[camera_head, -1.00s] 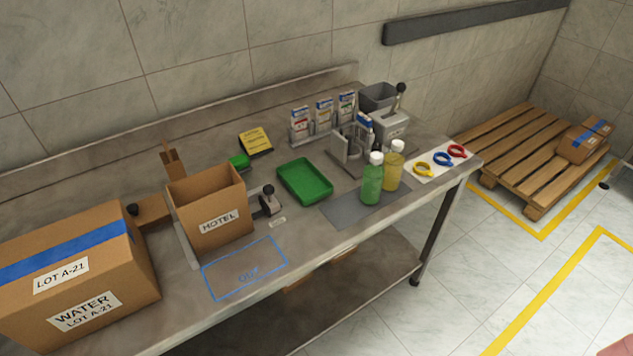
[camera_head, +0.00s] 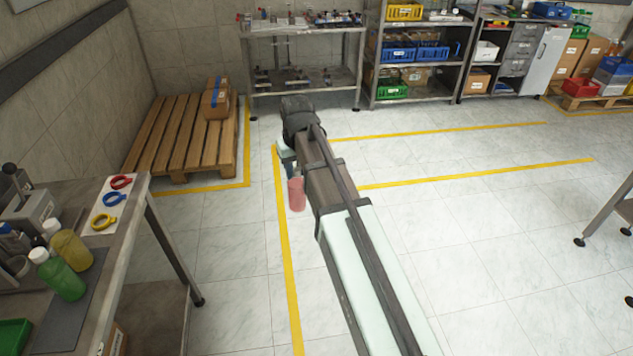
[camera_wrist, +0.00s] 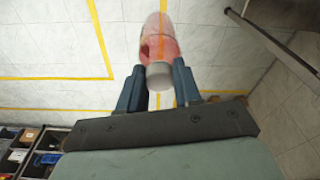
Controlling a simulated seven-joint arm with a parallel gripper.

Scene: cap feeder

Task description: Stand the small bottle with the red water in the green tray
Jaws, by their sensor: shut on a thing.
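The small bottle with red water (camera_head: 297,195) hangs below my gripper (camera_head: 286,160) over open floor, to the right of the workbench. In the wrist view the red bottle (camera_wrist: 160,38) has its pale cap end between the two blue fingers of my gripper (camera_wrist: 158,84), which is shut on it. In the head view my arm hides most of the gripper and the bottle's cap. The green tray (camera_head: 12,335) lies on the bench at the lower left, cut off by the picture edge. The bottle is well apart from it.
A green bottle (camera_head: 60,275) and a yellow bottle (camera_head: 70,246) stand on the bench near the tray. Coloured rings lie on a white sheet (camera_head: 107,203). A wooden pallet (camera_head: 180,145) and shelves (camera_head: 305,60) stand behind. The floor around my arm is clear.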

